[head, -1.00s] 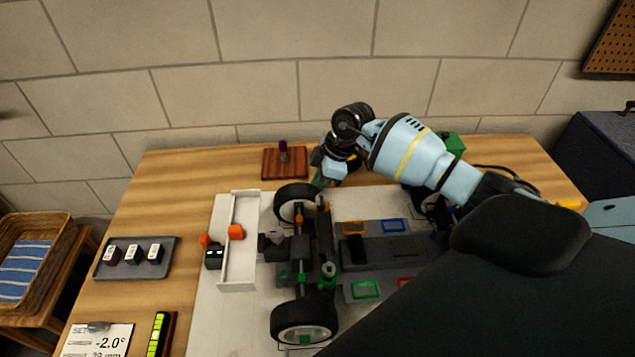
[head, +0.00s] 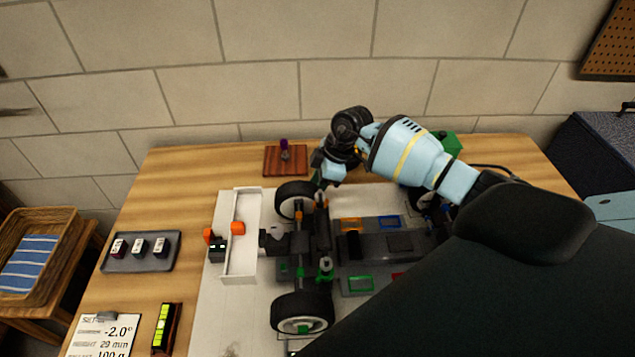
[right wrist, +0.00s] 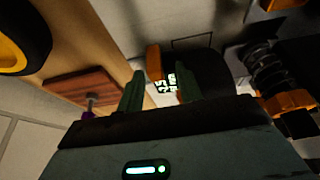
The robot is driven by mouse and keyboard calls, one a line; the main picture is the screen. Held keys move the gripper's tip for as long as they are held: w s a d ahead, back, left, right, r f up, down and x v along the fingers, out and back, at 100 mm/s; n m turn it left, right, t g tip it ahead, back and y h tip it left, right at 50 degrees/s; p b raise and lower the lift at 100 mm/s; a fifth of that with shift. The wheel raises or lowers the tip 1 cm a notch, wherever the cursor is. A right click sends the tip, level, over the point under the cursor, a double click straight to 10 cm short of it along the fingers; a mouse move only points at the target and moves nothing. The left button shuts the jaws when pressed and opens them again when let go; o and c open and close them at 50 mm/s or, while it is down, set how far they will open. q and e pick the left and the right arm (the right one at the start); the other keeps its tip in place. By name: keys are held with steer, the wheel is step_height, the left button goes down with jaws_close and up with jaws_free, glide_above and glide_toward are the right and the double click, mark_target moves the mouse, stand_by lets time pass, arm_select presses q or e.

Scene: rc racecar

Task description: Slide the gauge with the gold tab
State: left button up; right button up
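My right gripper (head: 322,179) is beside the car's far front wheel (head: 295,200) in the head view. In the right wrist view its two green fingers (right wrist: 156,92) are apart, with nothing clearly held between them. Past the fingertips are a small lit display (right wrist: 166,84) and an orange-gold block (right wrist: 153,62); I cannot tell whether these form the gauge with the gold tab. My left gripper is out of view.
A wooden block with a purple-topped pin (head: 285,155) stands at the back. A grey tray (head: 140,252) holds several small blocks at left. A set-up card (head: 107,335) and a green level (head: 163,328) lie at the front left. The table's left side has free room.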

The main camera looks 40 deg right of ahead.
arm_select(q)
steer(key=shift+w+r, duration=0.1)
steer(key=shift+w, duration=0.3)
arm_select(e)
steer(key=shift+f, duration=0.1)
